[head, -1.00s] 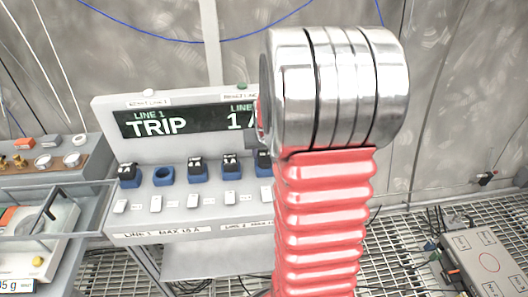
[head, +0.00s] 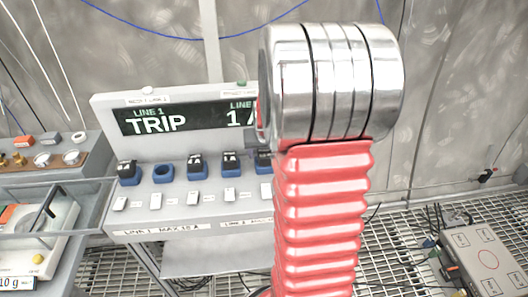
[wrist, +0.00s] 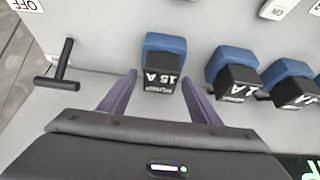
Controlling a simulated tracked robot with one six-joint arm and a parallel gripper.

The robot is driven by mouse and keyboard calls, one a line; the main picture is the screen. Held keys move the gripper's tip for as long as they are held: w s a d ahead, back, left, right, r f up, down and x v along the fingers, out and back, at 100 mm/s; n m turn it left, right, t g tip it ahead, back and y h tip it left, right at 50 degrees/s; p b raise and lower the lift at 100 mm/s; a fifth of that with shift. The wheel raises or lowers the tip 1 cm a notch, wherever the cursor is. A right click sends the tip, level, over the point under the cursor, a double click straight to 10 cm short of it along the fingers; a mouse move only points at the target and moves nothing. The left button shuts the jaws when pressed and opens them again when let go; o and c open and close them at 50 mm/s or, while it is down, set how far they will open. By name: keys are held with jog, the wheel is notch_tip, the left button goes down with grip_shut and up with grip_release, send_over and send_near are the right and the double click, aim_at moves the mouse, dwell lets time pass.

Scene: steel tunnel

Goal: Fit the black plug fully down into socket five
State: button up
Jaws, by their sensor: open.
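In the wrist view a black plug marked "15 A" (wrist: 162,82) sits at a blue socket (wrist: 165,42); I cannot tell whether it is fully down. My gripper (wrist: 160,76) is open, with one finger on each side of this plug and gaps showing beside it. In the head view my arm hides my gripper and the right part of the socket row. Black plugs show in several blue sockets there, such as one at the left end (head: 127,167). The second socket from the left (head: 163,174) is empty. Socket numbers are not readable.
A black T-shaped handle (wrist: 60,75) stands left of my fingers in the wrist view. More plugged sockets (wrist: 232,75) stand close on the right. White switches (head: 193,199) line the panel front below the sockets. The display (head: 180,119) reads "LINE 1 TRIP".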

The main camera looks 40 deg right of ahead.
jog(key=v, duration=1.3)
jog(key=shift+r, duration=0.35)
jog(key=shift+s+a, duration=0.1)
jog(key=shift+s, duration=0.05)
dwell(0.6)
jog(key=s+a+r+n+y, duration=0.1)
jog(key=s+a, duration=0.3)
jog(key=a, duration=0.5)
jog(key=s+a+r+n+y, duration=0.1)
jog(key=s+a+n, duration=0.2)
jog(key=a, duration=0.7)
jog(key=s+a+r+n+t+y, duration=0.1)
jog(key=s+a+n, duration=0.2)
jog(key=a, duration=0.6)
jog(key=shift+s+a+r, duration=0.25)
jog(key=shift+s+r, duration=0.05)
jog(key=shift+s, duration=0.6)
